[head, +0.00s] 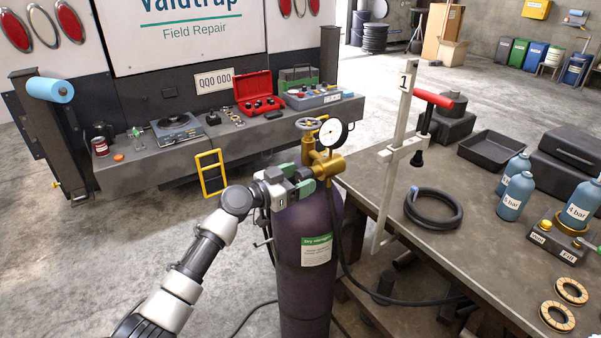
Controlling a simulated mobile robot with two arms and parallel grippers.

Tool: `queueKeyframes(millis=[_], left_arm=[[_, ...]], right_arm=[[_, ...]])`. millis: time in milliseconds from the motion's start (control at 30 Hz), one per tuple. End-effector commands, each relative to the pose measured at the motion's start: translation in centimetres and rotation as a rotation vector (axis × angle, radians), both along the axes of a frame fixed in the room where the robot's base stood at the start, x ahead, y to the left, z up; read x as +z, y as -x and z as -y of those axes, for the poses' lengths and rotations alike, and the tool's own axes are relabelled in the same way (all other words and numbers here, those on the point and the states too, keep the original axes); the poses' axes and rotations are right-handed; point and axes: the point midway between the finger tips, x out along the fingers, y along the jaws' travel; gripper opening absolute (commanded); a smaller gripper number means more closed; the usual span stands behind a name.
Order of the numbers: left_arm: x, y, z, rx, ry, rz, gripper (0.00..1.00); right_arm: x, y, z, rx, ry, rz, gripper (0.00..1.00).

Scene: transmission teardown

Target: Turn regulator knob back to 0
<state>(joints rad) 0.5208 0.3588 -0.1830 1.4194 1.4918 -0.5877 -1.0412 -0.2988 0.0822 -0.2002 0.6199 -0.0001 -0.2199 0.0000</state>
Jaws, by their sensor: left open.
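A purple gas cylinder (303,265) stands upright left of the workbench. On its top are a brass regulator body (328,163), a round white-faced gauge (333,132) and a valve handwheel (309,124). I cannot make out the regulator knob separately, and the gauge reading is too small to tell. My left gripper (303,179) reaches in from the left with its green-tipped fingers open, at the left side of the regulator body. I cannot tell whether a finger touches it. My right gripper is not in view.
A dark hose (350,270) runs from the regulator down beside the cylinder. The workbench (440,245) at right carries a clamp stand (398,140), a coiled black hose (433,208) and blue bottles (515,196). A truck tailgate with tools is behind; open floor lies left.

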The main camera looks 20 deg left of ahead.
Motion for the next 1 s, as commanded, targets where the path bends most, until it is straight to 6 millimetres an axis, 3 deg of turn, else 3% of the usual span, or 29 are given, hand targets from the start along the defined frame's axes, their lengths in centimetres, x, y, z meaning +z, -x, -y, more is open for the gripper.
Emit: queueKeyframes(millis=[400,700,1000], left_arm=[[-0.06,-0.7,0.53,0.0,-0.001,-0.001,0.68],[-0.08,-0.68,0.51,0.0,-0.001,-0.001,0.22],[-0.17,-0.68,0.5,0.0,0.023,-0.021,0.2]], right_arm=[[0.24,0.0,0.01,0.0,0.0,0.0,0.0],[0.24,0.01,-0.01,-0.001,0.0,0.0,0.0],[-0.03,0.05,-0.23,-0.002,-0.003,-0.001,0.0]])
